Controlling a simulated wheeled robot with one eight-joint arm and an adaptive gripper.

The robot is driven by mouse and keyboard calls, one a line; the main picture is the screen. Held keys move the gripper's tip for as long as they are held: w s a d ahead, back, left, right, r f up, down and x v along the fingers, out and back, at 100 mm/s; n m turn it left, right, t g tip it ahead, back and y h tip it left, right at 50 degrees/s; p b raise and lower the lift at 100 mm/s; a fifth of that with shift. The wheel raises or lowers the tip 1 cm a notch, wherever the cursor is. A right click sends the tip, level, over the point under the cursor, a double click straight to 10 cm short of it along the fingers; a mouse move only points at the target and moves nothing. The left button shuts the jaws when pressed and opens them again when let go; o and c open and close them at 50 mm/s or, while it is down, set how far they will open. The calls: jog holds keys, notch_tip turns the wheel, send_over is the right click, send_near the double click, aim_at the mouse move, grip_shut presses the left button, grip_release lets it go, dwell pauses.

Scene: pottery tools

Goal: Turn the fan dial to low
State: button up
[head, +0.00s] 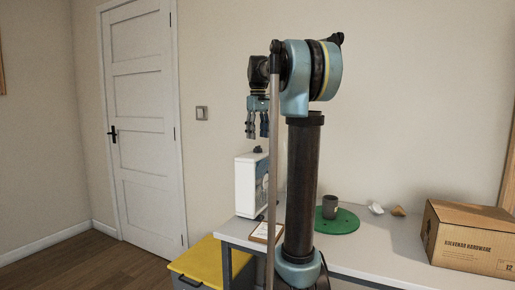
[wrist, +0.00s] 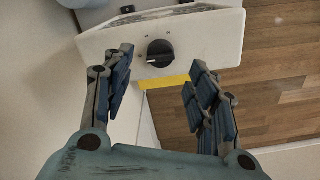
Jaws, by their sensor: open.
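The fan (head: 245,186) is a white box-like unit standing at the left end of the grey table in the head view. Its dark dial (head: 258,149) sits on top. In the wrist view the round black dial (wrist: 160,53) is on the white panel of the fan (wrist: 215,38), with small marks around it too small to read. I cannot tell which setting it points to. My gripper (head: 257,136) is open, pointing down, just above the dial. In the wrist view its fingers (wrist: 161,58) stand apart on either side of the dial, not visibly touching it.
A yellow-topped bin (head: 200,262) stands beside the table. On the table (head: 365,257) are a clipboard (head: 265,232), a green disc (head: 344,224) with a dark mug (head: 330,206), two small lumps (head: 387,210) and a cardboard box (head: 470,240).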

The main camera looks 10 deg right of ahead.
aim_at(258, 149)
jog(key=shift+f, duration=2.8)
jog(key=c, duration=1.1)
